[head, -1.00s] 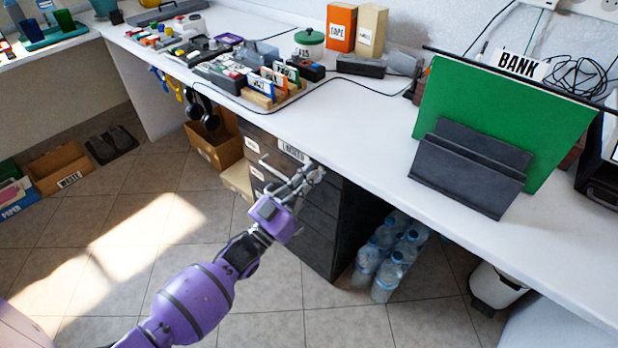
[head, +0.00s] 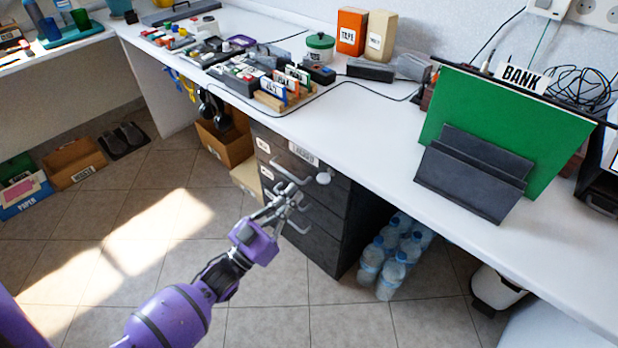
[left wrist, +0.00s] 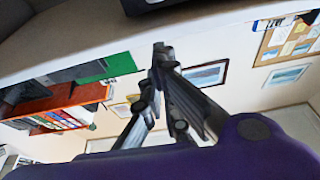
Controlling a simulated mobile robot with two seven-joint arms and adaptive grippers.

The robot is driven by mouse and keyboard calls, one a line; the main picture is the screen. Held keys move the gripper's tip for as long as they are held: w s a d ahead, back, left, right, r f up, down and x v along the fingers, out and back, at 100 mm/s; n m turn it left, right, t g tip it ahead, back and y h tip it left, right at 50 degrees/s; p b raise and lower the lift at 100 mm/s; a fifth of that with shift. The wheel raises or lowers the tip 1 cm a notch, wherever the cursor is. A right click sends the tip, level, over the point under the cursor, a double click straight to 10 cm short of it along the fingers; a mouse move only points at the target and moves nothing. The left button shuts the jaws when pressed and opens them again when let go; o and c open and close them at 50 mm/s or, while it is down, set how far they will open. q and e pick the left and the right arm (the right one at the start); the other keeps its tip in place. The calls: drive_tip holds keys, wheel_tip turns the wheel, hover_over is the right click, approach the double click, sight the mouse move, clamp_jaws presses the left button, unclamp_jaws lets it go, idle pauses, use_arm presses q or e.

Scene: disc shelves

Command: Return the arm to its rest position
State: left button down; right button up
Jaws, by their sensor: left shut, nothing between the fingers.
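My left gripper (head: 284,196), at the end of a purple arm, is in front of the dark drawer cabinet (head: 318,222) under the white desk. It is shut and holds nothing. I cannot tell whether it touches the cabinet's handles behind it. In the left wrist view its grey fingers (left wrist: 160,52) show close together, pointing up. My right gripper is not in view.
The white desk (head: 385,140) overhangs the cabinet. A green board marked BANK (head: 500,110) with a dark holder (head: 470,175) stands on it. Water bottles (head: 392,270) stand right of the cabinet and a cardboard box (head: 225,145) left of it. The tiled floor (head: 275,315) in front is clear.

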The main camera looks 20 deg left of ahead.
use_arm(q)
drive_tip(key=shift+s+f, duration=0.1)
drive_tip(key=shift+f, duration=0.05)
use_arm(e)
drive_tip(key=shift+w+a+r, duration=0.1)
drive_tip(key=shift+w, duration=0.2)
